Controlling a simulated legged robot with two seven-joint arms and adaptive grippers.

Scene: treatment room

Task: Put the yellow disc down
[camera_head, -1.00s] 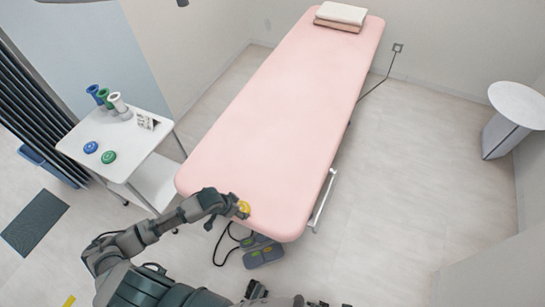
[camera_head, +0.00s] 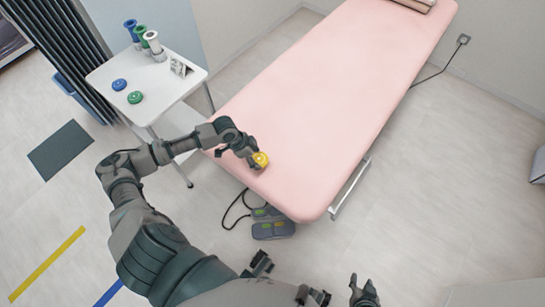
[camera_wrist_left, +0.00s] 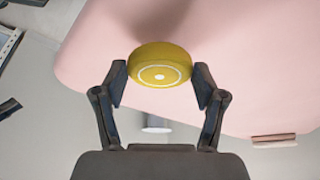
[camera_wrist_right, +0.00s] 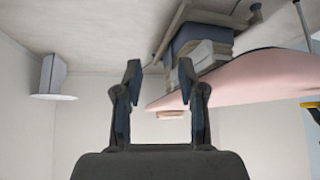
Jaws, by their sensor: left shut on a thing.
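The yellow disc (camera_head: 261,159) is between the fingers of my left gripper (camera_head: 250,157), over the near end of the pink treatment bed (camera_head: 310,100). In the left wrist view the disc (camera_wrist_left: 160,65) is pinched at both sides by the fingertips, with the bed's pink top behind it. I cannot tell whether the disc touches the bed. My right gripper (camera_wrist_right: 159,78) is open and empty, with its fingers apart in the right wrist view, away from the bed top.
A white side table (camera_head: 170,103) at the left carries a blue disc (camera_head: 119,85), a green disc (camera_head: 135,97), several coloured holders and a small card. A foot pedal (camera_head: 272,230) with a cable lies on the floor by the bed's near end. Most of the bed top is clear.

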